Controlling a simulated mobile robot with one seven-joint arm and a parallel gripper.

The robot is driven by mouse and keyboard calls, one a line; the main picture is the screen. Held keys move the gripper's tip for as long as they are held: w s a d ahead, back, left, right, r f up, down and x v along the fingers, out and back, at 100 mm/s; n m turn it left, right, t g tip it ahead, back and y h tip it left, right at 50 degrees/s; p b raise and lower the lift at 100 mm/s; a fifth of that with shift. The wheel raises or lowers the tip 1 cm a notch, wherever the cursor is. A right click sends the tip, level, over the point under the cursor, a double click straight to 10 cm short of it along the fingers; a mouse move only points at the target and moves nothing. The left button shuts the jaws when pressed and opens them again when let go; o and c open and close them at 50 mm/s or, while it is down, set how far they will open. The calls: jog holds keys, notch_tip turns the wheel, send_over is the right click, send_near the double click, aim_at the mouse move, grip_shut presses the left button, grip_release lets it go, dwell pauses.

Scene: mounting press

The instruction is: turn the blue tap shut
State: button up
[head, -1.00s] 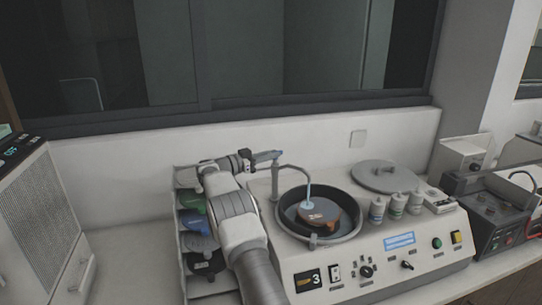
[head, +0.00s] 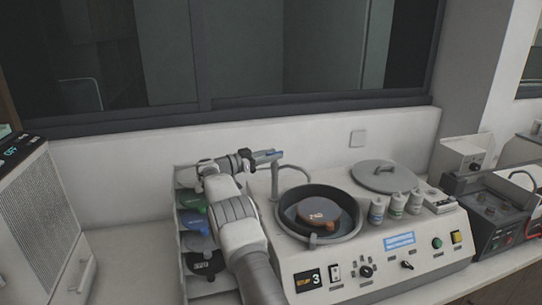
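The blue tap (head: 273,153) sits on top of a thin grey pipe at the back left of the round basin (head: 358,222). Only a small blue part of it shows, at my fingertips. My gripper (head: 267,156) reaches in from the left at the tap's height and overlaps it in the picture. The fingers are too small here to tell whether they are closed on it. The curved spout (head: 296,168) bends over the basin, and no water stream shows under it. A brown disc (head: 318,214) with pale markings lies in the basin.
A grey lid (head: 384,178) and several small bottles (head: 396,205) stand right of the basin on the machine. A rack (head: 184,262) with coloured discs is at the left, beside my arm. The white wall (head: 110,180) is close behind.

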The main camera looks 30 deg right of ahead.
jog(key=a+b, duration=0.3)
jog(key=a, duration=1.4)
jog(key=shift+a, duration=0.25)
